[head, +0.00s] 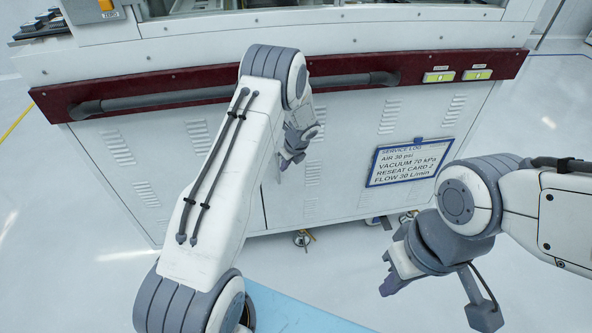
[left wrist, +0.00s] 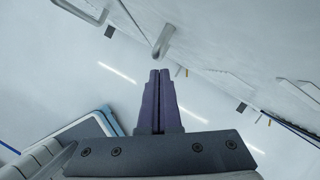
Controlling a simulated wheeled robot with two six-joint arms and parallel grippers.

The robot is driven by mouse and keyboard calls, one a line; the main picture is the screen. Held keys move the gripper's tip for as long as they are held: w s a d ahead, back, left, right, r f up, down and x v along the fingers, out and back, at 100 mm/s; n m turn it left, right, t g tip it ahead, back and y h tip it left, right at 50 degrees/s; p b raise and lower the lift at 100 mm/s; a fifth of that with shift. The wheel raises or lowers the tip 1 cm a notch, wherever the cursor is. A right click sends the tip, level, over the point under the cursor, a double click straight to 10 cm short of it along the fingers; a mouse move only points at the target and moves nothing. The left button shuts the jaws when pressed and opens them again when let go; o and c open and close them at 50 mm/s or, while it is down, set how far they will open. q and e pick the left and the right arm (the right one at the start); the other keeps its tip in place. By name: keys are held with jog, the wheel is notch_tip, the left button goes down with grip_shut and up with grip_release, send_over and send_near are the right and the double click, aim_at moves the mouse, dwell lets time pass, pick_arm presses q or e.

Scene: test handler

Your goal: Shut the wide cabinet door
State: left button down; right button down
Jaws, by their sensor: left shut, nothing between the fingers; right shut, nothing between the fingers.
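The white cabinet front with louvred vents stands below a dark red rail in the head view. Its left panel (head: 165,190) and right panel (head: 335,195) meet at a vertical seam, partly hidden by my left arm. I cannot tell how far either panel stands open. My left gripper (head: 285,163) is in front of the cabinet close to the seam. In the left wrist view its purple fingers (left wrist: 158,80) are shut and empty, with a pale metal handle (left wrist: 163,42) just beyond the tips. My right gripper (head: 386,277) is shut and empty, low in front of the cabinet's right part.
A grey bar (head: 180,97) runs along the red rail (head: 420,65). A blue-framed service sign (head: 410,162) hangs on the right panel. A light blue surface (head: 290,312) lies at the bottom of the head view. Pale floor is clear at left (head: 60,240).

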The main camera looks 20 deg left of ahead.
pick_arm(q)
jog(key=s+d+r, duration=0.3)
jog(key=d+r, duration=0.4)
jog(key=r, duration=0.2)
jog(key=shift+r, duration=0.1)
dwell(0.4)
jog(key=s+d+r+n+h+p, duration=0.25)
jog(key=s+d+r+n, duration=0.45)
jog(key=s+d+r, duration=0.65)
jog(key=s+d+r+n+g+h+p, duration=0.1)
jog(key=s+d+r+n, duration=0.1)
jog(key=s, duration=0.8)
jog(key=s+d+r+n+h+p, duration=0.1)
jog(key=s+r+n, duration=0.4)
jog(key=s, duration=0.6)
jog(key=shift+s+d+n+g+p, duration=0.35)
jog(key=shift+d+n+p, duration=0.25)
jog(key=shift+d+p, duration=0.2)
